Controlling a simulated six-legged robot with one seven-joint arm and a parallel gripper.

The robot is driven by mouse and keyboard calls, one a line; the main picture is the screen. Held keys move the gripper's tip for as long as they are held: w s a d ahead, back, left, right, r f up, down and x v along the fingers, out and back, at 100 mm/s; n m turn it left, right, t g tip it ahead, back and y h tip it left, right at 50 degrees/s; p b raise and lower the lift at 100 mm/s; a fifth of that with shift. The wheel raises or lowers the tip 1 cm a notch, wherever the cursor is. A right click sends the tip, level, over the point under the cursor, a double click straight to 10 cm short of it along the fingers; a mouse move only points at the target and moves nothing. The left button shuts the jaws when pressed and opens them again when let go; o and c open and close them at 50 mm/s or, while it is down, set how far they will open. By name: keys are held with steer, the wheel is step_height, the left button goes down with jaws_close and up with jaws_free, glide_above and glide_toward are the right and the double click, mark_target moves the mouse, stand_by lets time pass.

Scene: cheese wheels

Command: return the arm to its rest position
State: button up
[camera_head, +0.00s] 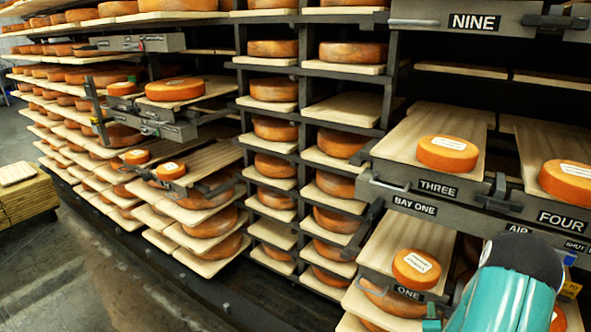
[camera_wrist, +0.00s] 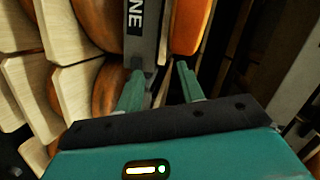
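My gripper (camera_wrist: 160,78) shows in the wrist view with its two green fingers apart and nothing held between them. Beyond the fingertips is a grey drawer front (camera_wrist: 147,40) with a label of which the letters "NE" show. An orange cheese wheel (camera_wrist: 190,25) lies just past the right finger; I cannot tell how close it is. In the head view my teal arm (camera_head: 508,300) with its dark joint reaches up from the bottom right, in front of the bay one shelves.
Tray three (camera_head: 465,118), tray four (camera_head: 528,135) and tray one (camera_head: 432,237) stick out, each bearing a labelled cheese. Tray nine's grey front (camera_head: 470,20) juts out above. Racks of cheese fill the back and left. A pallet stack (camera_head: 25,195) stands left; the floor (camera_head: 80,275) before it is clear.

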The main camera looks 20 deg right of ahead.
steer(key=w+a+r+n+g+y, duration=0.1)
steer(key=w+a+r+n+y, duration=0.1)
steer(key=w+a+r+n, duration=0.3)
steer(key=w+a+r+n+y, duration=0.2)
steer(key=w+a+r, duration=0.15)
steer(key=r, duration=0.35)
steer(key=s+a+r+n+g+y, duration=0.2)
steer(key=a+r+n, duration=0.3)
steer(key=a+r, duration=0.5)
steer(key=s+a+r+n+g+y, duration=0.1)
steer(key=s+a+r+n, duration=0.4)
steer(key=s+a, duration=0.5)
steer(key=s+a+r+n+g+y, duration=0.2)
steer(key=s+a+r+n+g, duration=0.1)
steer(key=s+a, duration=0.6)
steer(key=shift+s+a+r+n+y, duration=0.35)
steer(key=shift+a+r+n, duration=0.1)
steer(key=shift+r+n, duration=0.45)
